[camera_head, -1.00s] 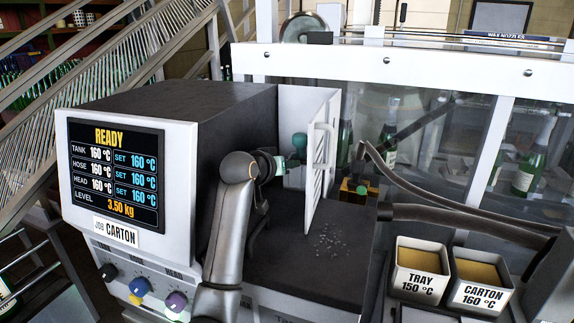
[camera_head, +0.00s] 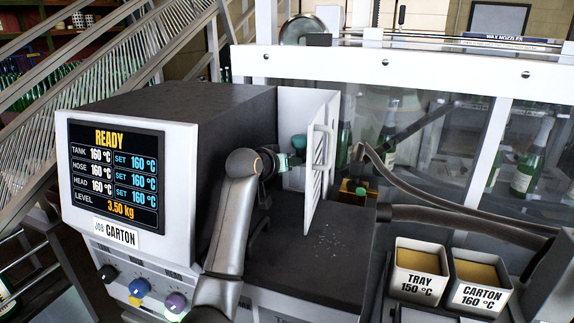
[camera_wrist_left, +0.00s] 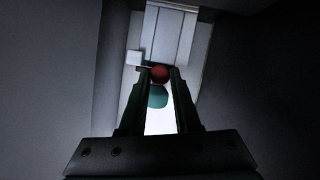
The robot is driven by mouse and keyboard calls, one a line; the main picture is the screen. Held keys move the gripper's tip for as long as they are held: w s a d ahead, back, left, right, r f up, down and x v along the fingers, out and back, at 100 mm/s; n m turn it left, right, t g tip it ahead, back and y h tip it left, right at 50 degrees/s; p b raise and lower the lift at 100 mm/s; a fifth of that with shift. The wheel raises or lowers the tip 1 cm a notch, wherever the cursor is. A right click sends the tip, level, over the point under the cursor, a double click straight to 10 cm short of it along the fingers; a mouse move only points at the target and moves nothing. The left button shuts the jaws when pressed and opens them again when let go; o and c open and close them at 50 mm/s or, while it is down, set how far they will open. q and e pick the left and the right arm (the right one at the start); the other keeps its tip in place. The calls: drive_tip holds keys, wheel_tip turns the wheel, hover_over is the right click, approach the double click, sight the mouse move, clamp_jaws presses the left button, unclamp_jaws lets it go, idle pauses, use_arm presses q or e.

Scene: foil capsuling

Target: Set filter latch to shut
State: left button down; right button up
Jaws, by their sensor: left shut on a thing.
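My left gripper (camera_head: 284,162) reaches into the bay beside the open white louvred door (camera_head: 314,170). In the left wrist view its two dark fingers (camera_wrist_left: 160,80) are closed about a small red ball knob (camera_wrist_left: 160,74), which looks like the filter latch's knob. A teal rounded knob (camera_wrist_left: 157,96) shows between the fingers, nearer the palm in the picture. A teal knob also shows in the head view (camera_head: 299,142), just beyond the gripper. The rest of the latch is hidden, so I cannot tell its position. My right gripper is out of view.
The machine's screen (camera_head: 115,175) reads READY, 160 °C and 3.50 kg. The door handle (camera_head: 326,140) sticks out to the right. Dark hoses (camera_head: 455,215) run at the right, above TRAY (camera_head: 421,268) and CARTON (camera_head: 481,280) bins. Dark walls stand close on both sides of my gripper.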

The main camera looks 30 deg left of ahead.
use_arm(q)
drive_tip(key=shift+r, duration=0.1)
drive_tip(key=c, duration=1.1)
unclamp_jaws()
drive_tip(key=o, duration=0.3)
drive_tip(key=shift+w, duration=0.2)
drive_tip(key=shift+o, duration=0.9)
drive_tip(key=shift+s, duration=0.15)
drive_tip(key=b+v, duration=0.1)
drive_tip(key=v, duration=1.1)
drive_tip(key=shift+s+b, duration=0.2)
drive_tip(key=shift+b, duration=0.15)
drive_tip(key=shift+d, duration=0.1)
